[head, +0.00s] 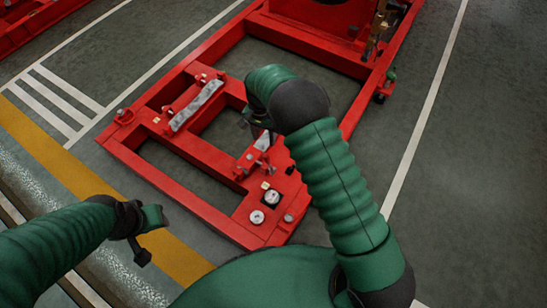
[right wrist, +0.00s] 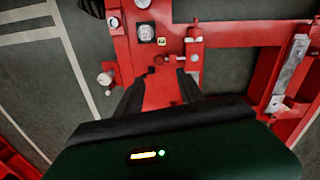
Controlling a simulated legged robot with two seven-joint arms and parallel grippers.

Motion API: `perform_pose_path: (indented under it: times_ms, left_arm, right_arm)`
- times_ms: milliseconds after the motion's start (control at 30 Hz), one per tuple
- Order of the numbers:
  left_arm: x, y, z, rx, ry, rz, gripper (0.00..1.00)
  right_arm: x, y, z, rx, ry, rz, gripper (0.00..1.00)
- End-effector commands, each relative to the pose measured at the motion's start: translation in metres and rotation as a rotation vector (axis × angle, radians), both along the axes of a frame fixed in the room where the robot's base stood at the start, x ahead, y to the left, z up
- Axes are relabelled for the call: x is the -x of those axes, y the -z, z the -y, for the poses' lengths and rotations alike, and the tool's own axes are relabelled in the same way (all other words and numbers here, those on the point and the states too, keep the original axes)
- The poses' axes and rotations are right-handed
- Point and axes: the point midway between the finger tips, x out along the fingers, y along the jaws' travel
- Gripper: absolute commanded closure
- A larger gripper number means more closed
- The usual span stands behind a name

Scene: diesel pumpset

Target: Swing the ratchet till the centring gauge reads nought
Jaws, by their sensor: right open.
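A small white-faced dial (head: 271,197), which looks like the centring gauge, sits on the near right corner of the red frame (head: 170,190). It also shows at the top of the right wrist view (right wrist: 145,32); its reading is too small to make out. I cannot clearly pick out the ratchet. My right gripper (head: 258,128) is over the frame's right side, partly hidden by its own arm. In the right wrist view its two dark fingers (right wrist: 158,92) stand apart over red metal, with nothing held. My left gripper (head: 150,238) hangs empty left of the frame.
A pale round disc (head: 257,217) lies beside the dial. A grey mounting pad (head: 196,105) rises from the frame's far left part. A pale-capped knob (right wrist: 104,79) stands left of the fingers in the right wrist view. Floor right of the frame is clear.

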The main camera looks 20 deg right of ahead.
Motion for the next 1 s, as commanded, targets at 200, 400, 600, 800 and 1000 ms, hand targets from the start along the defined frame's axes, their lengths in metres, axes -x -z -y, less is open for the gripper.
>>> perform_pose_path:
  times_ms: [200, 400, 600, 800, 1000]
  left_arm:
    - [0.000, 0.026, 0.001, 0.000, 0.001, 0.000, 0.64]
    - [0.000, 0.048, 0.001, 0.000, 0.001, -0.001, 0.64]
    - [0.000, 0.065, 0.001, 0.000, 0.000, 0.000, 0.64]
    - [0.000, 0.069, 0.001, 0.000, 0.001, 0.000, 0.64]
    - [0.000, 0.068, 0.001, 0.000, 0.001, 0.000, 0.64]
  right_arm:
    - [0.002, 0.056, 0.000, 0.003, 0.004, -0.004, 0.55]
    - [0.003, 0.109, 0.001, 0.004, 0.004, -0.005, 0.55]
    - [0.004, 0.149, 0.004, 0.003, 0.004, -0.003, 0.55]
    - [0.004, 0.161, 0.004, 0.002, 0.005, -0.002, 0.55]
    - [0.004, 0.160, 0.004, 0.002, 0.004, -0.002, 0.55]
